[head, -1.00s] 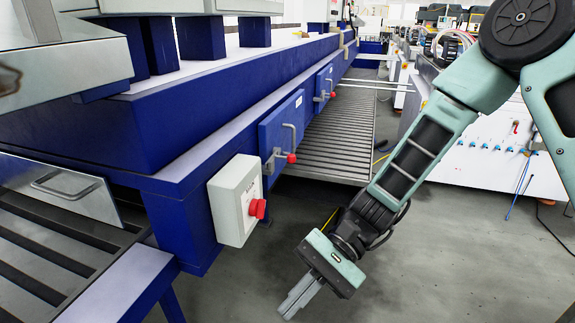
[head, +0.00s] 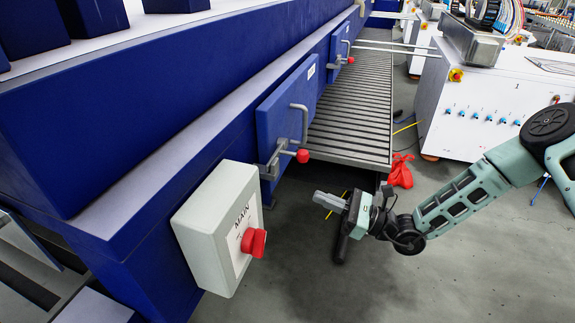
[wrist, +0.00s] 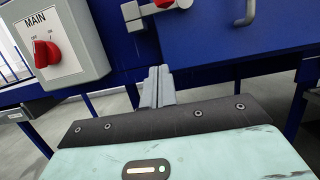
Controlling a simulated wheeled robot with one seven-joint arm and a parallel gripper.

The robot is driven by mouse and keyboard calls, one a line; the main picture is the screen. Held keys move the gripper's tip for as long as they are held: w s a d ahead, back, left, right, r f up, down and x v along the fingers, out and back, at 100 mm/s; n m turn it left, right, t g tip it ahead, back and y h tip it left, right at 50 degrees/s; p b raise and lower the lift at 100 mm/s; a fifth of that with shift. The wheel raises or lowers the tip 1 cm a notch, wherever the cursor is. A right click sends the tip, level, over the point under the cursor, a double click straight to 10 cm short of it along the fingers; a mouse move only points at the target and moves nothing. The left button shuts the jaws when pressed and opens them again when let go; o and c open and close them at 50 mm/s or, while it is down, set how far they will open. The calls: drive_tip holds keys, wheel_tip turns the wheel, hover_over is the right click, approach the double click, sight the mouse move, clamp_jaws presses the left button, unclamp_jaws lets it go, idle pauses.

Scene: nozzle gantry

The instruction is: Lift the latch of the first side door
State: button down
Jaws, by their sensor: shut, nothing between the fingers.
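The first side door (head: 283,120) is a blue panel on the side of the blue machine, with a grey bar handle. Its latch, a grey lever (head: 268,165) with a red knob (head: 302,156), sits at the door's lower edge. The latch lever also shows at the top of the wrist view (wrist: 140,12), partly cut off by the frame. My gripper (head: 318,197) is shut and empty. In the head view it points left toward the machine, lower than the latch. In the wrist view my fingertips (wrist: 160,72) appear below the latch, apart from it.
A grey MAIN switch box (head: 215,230) with a red knob juts out left of the latch. A second side door (head: 338,45) with its own latch lies farther along. The floor around is open.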

drive_tip(key=w+a+r+p, duration=0.3)
drive_tip(key=a+r, duration=0.3)
drive_tip(key=a, duration=0.3)
drive_tip(key=shift+r+p, duration=0.25)
drive_tip(key=shift+p, duration=0.5)
drive_tip(key=shift+w+a, duration=0.1)
